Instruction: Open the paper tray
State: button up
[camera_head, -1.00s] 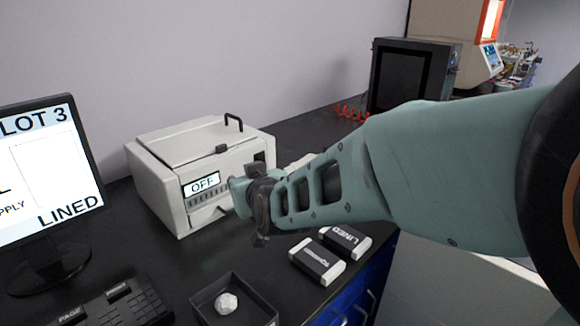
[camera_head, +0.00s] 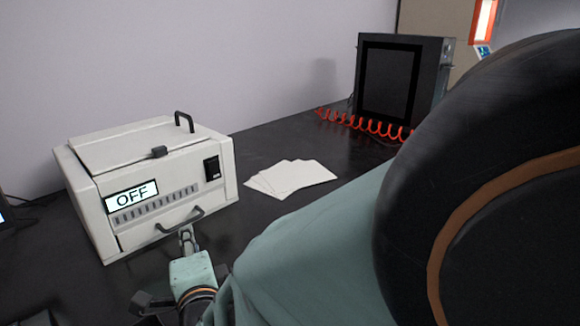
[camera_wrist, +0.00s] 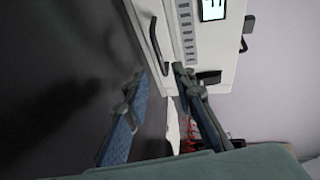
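The white printer (camera_head: 95,190) stands on the dark bench with its display reading OFF. Its paper tray (camera_head: 150,235) is the low front panel with a dark bar handle (camera_head: 180,220); the tray looks shut. My gripper (camera_head: 187,238) is just in front of this handle in the head view, its fingers partly hidden by the wrist. In the wrist view my gripper (camera_wrist: 160,74) has its two blue-padded fingers apart. The tray handle (camera_wrist: 158,45) lies just beyond the fingertips, roughly between them. I cannot tell whether a finger touches it.
White paper sheets (camera_head: 290,177) lie on the bench right of the printer. A black switch (camera_head: 212,168) is on the printer's front, and a lid handle (camera_head: 184,122) is on top. A dark box-shaped device (camera_head: 402,80) with a red coiled cord (camera_head: 365,124) stands farther back.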

aim_at(187, 223)
jog(key=b+x, duration=0.1)
jog(key=x, duration=0.8)
jog(key=shift+c, duration=0.4)
grip_shut()
